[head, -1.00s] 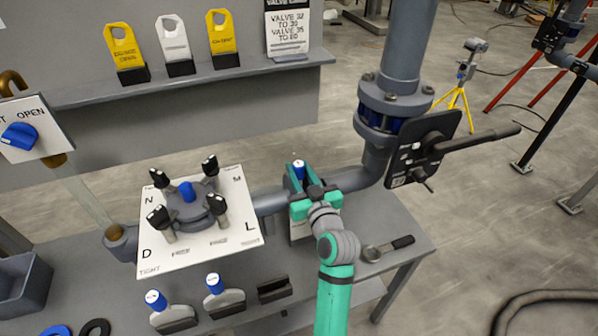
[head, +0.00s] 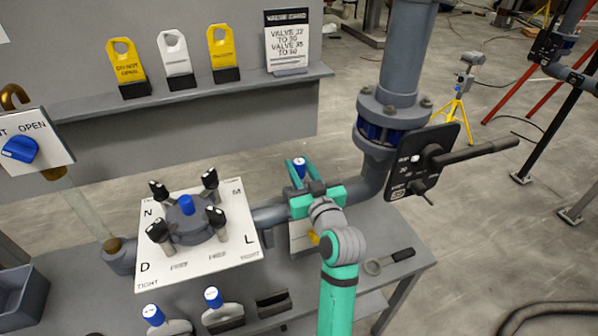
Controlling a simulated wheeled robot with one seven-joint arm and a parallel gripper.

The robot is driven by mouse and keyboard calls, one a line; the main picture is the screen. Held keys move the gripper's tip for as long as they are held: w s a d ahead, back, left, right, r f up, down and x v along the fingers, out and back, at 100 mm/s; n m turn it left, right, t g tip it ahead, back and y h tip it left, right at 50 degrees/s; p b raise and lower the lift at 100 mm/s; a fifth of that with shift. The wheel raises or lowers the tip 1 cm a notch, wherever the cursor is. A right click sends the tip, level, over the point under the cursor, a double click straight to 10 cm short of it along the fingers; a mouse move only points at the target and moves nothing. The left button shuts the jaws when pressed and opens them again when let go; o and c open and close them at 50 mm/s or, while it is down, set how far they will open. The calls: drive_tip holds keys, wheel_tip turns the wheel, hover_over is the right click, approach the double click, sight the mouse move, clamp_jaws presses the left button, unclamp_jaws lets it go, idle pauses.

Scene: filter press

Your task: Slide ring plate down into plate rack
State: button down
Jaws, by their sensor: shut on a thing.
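My gripper (head: 299,175) is shut on a blue knob with a white top (head: 299,162), above the table's far edge near the grey pipe. The knob matches those on the plates in the front holders, so I take it as the ring plate's handle; the plate body is hidden behind my gripper and arm. A dark slotted holder (head: 273,304) at the table's front is empty and looks like the plate rack. Two grey plates with blue knobs (head: 154,314) (head: 213,299) stand in similar holders to its left.
A white board (head: 150,268) with a black-knobbed round fitting lies left of my gripper. A valve with a long black lever (head: 475,152) is at right. A wrench (head: 390,261) lies on the table's right. A pale plate with a yellow patch (head: 314,238) is partly hidden under my wrist.

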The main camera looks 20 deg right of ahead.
drive_tip(key=shift+r, duration=3.75)
drive_tip(key=shift+a+r, duration=0.1)
